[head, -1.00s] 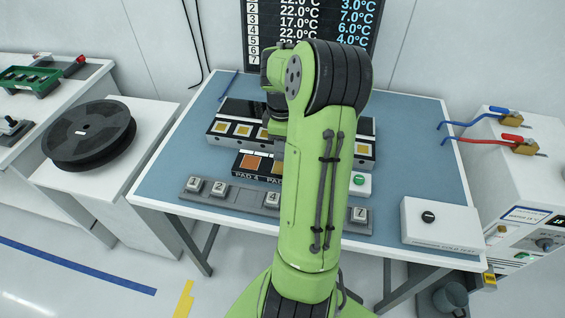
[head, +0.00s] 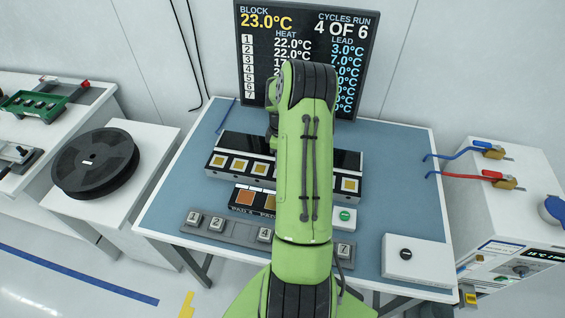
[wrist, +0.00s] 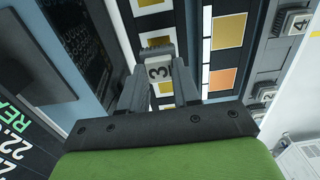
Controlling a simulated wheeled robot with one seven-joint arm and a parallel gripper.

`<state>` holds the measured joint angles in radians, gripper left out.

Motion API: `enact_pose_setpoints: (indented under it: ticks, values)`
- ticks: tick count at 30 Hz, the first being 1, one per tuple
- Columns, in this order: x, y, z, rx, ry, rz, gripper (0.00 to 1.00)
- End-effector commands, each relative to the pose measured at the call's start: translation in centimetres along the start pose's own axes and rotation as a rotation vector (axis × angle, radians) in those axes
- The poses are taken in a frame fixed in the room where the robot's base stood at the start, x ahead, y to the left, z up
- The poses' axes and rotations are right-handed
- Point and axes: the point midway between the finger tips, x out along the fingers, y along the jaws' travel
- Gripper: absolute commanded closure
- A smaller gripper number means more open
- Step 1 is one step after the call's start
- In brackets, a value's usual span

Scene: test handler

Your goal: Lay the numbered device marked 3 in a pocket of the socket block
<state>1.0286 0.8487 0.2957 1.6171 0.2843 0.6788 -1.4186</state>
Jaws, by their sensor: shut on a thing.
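My gripper (wrist: 158,76) is shut on the device marked 3 (wrist: 158,71), a small grey piece with a black number, in the wrist view. The socket block (head: 226,175) is a long dark block with a row of gold square pockets, in the middle of the table in the head view. In the wrist view the device appears in front of the block's gold pockets (wrist: 157,41); its height above them cannot be told. In the head view my arm covers my gripper, the device and the middle of the block.
A grey rack (head: 243,233) with devices 1, 2, 4 and 7 lies at the table's front. A pad strip (head: 245,197) with orange squares sits between rack and block. A white box (head: 415,262) stands front right. A screen (head: 340,60) rises behind. Bare blue table (head: 385,160) lies right.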

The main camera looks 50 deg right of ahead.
Motion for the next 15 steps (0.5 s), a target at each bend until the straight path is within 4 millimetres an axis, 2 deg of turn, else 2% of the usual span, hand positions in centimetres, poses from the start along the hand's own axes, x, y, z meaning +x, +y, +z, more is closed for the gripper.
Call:
enact_pose_setpoints:
  ticks: [7, 15]
  values:
    - [3.9, 0.0, 0.0, 0.002, 0.0, -0.002, 0.91]
    - [4.1, 0.0, 0.0, 0.001, 0.0, 0.001, 0.91]
